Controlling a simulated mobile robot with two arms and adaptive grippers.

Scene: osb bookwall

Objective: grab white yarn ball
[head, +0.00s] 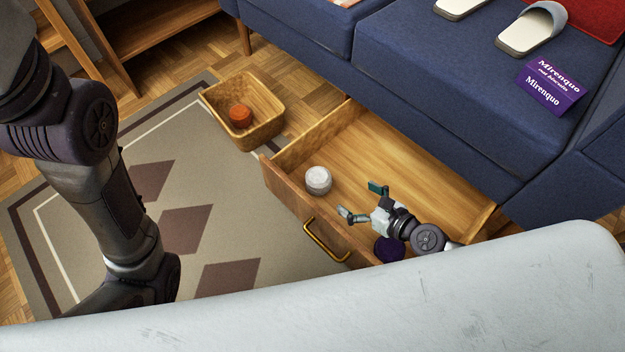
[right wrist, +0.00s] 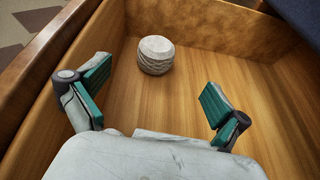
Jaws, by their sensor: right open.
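The white yarn ball (head: 318,180) lies in the open wooden drawer (head: 400,165), near its front left corner. It also shows in the right wrist view (right wrist: 155,55), beyond my fingertips and roughly between them, near the drawer's end wall. My right gripper (head: 362,202) is over the drawer, to the right of the ball and apart from it. Its teal-padded fingers are spread wide and empty, as the right wrist view (right wrist: 155,95) also shows. My left arm comes down at the left of the head view, but its gripper is out of sight.
A dark purple ball (head: 388,249) lies in the drawer below my right gripper. A wooden bin (head: 262,133) with an orange ball (head: 240,116) stands on the rug left of the drawer. The blue sofa (head: 440,75) overhangs the drawer's back. The drawer front has a brass handle (head: 325,240).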

